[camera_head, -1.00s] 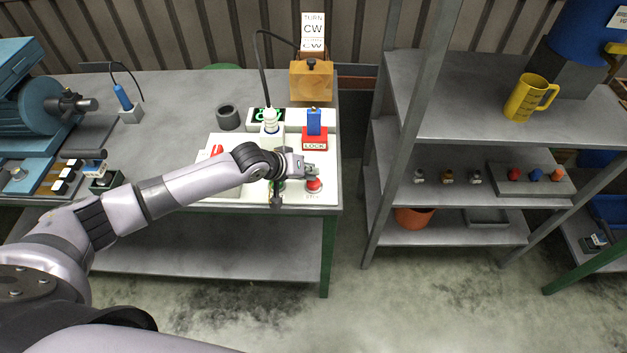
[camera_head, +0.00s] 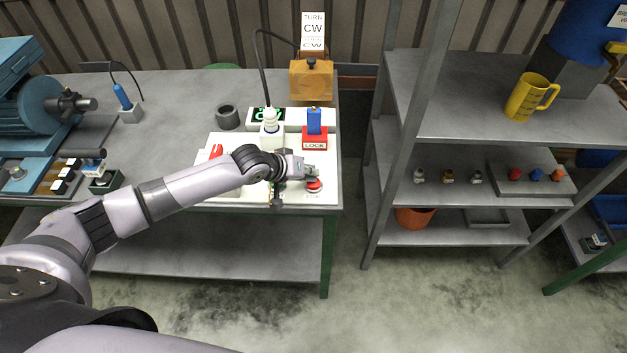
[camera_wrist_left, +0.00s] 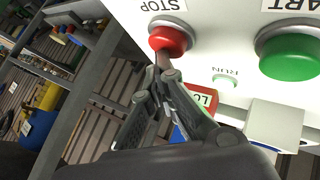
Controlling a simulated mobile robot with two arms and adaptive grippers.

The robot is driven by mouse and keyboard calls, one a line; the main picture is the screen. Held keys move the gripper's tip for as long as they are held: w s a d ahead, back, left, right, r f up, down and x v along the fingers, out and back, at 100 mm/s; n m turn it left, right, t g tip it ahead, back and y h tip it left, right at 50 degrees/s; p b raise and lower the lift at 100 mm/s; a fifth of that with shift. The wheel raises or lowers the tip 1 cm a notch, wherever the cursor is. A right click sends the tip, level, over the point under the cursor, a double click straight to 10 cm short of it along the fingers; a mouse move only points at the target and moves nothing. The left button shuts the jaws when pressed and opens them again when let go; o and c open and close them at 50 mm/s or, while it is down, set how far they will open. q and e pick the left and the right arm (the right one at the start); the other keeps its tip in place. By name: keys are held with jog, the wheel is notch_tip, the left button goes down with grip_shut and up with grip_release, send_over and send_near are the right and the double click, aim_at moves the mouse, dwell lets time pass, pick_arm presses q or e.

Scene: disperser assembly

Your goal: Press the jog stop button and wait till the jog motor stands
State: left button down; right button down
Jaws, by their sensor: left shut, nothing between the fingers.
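The red stop button (camera_head: 314,185) sits at the front right of the white control panel (camera_head: 320,200) on the workbench. It also shows in the left wrist view (camera_wrist_left: 170,38) under the label STOP. My left gripper (camera_wrist_left: 163,62) is shut and empty, with its fingertips at the lower edge of the red button; they look in contact or very close. In the head view the left gripper (camera_head: 308,172) is just above the button. A green start button (camera_wrist_left: 290,56) and a small RUN lamp (camera_wrist_left: 226,80) are beside it. My right gripper is not in view.
A red LOCK block (camera_head: 315,144) with a blue part stands behind the gripper. A white bulb-like part (camera_head: 270,120) with a cable and an orange block (camera_head: 311,80) are further back. A grey shelf (camera_head: 450,170) stands to the right across a gap.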

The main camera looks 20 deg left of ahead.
pick_arm(q)
jog(key=shift+s+f, duration=0.1)
jog(key=shift+f, duration=0.5)
dwell(0.4)
jog(key=shift+r, duration=0.15)
jog(key=shift+r+p, duration=1.15)
jog(key=shift+r, duration=0.05)
jog(key=shift+r, duration=0.15)
notch_tip(320, 180, up, 5)
jog(key=p, duration=0.5)
